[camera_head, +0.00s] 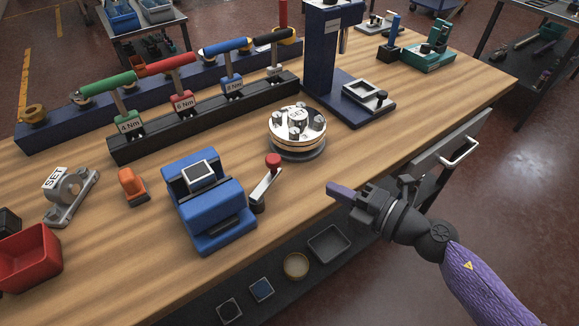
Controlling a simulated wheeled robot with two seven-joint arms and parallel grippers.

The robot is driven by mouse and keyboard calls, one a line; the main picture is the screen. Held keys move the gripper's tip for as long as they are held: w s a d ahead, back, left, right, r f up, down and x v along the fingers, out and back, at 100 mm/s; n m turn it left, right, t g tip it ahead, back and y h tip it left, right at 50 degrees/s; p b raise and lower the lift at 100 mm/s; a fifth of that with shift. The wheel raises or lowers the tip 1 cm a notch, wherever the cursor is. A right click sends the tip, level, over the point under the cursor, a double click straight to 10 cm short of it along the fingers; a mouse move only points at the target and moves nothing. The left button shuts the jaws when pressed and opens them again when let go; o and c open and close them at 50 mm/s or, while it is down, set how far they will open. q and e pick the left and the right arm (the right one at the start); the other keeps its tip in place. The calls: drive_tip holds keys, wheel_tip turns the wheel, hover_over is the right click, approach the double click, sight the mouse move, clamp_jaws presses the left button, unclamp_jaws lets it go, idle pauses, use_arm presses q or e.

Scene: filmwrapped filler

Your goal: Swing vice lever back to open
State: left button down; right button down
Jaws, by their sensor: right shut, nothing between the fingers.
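The blue vice (209,208) stands on the wooden bench near its front edge, with a small light-framed block (198,174) at its top. The vice lever (265,188) is a grey arm with a red knob (273,160); it stands just right of the vice, tilted up and to the right. My right gripper (335,189) is shut and empty. It is to the right of the lever, apart from it, over the bench's front edge. My left gripper is not in view.
A round fixture marked SET (297,130) stands behind the lever. An orange object (132,185) and a metal SET bracket (68,193) are left of the vice. A drawer with a handle (459,150) juts out at the right. Bare bench lies between the lever and gripper.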

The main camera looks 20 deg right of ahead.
sight(279, 164)
drive_tip(key=x, duration=1.1)
drive_tip(key=shift+b, duration=0.35)
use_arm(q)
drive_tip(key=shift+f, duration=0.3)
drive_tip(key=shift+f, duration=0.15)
use_arm(e)
drive_tip(key=shift+d, duration=0.1)
